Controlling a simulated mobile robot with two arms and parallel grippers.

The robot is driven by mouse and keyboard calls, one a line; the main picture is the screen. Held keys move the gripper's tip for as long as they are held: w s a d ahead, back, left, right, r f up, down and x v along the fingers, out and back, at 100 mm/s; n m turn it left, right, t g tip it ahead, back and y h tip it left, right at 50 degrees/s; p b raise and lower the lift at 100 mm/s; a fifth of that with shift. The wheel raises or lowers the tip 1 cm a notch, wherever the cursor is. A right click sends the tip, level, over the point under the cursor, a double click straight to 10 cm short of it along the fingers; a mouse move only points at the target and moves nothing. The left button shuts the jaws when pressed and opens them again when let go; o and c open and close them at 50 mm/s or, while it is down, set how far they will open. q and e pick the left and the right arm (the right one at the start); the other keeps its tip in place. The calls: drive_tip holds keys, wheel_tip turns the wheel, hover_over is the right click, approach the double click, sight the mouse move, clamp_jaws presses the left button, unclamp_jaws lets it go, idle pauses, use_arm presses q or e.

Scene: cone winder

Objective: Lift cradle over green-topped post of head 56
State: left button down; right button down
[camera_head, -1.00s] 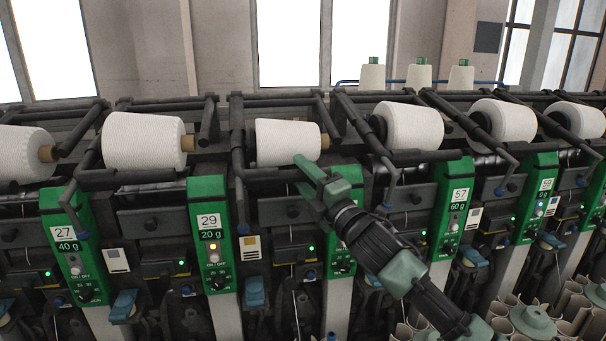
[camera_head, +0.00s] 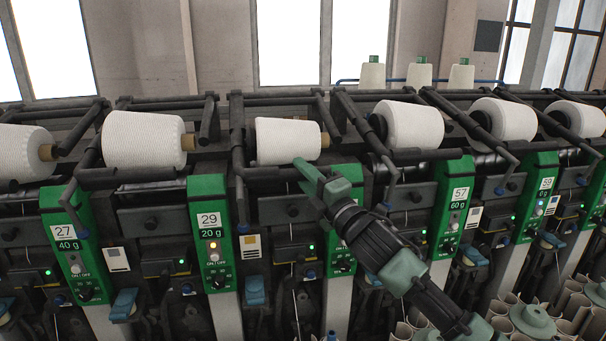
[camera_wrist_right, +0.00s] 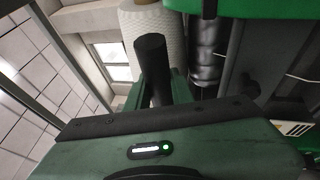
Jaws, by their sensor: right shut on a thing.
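The cradle (camera_head: 262,173) is a black bar frame around a white yarn cone (camera_head: 287,141), left of centre in the head view. The green-topped post (camera_head: 345,172) stands just right of it. My right arm and gripper cover part of this post, and its number is hidden. My right gripper (camera_head: 304,170) is shut on the cradle's front bar near its right end. In the right wrist view, the black bar (camera_wrist_right: 153,65) stands between the green fingers (camera_wrist_right: 156,92), with the white cone (camera_wrist_right: 158,30) behind. My left gripper is not in view.
Neighbouring posts carry numbers 29 (camera_head: 209,225) and 57 (camera_head: 456,205), each beside a cradle with a cone. Cone (camera_head: 411,126) sits to the right. Paper tubes (camera_head: 560,305) stand at the lower right. Open space lies above the cradles, before the wall.

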drive_tip(key=shift+f, duration=0.1)
idle(0.6)
wheel_tip(320, 180, up, 11)
drive_tip(key=s+p, duration=0.1)
drive_tip(key=p, duration=0.7)
drive_tip(key=shift+s+d, duration=0.15)
drive_tip(key=shift+s, duration=0.25)
drive_tip(key=c, duration=1.2)
unclamp_jaws()
drive_tip(key=shift+c, duration=0.2)
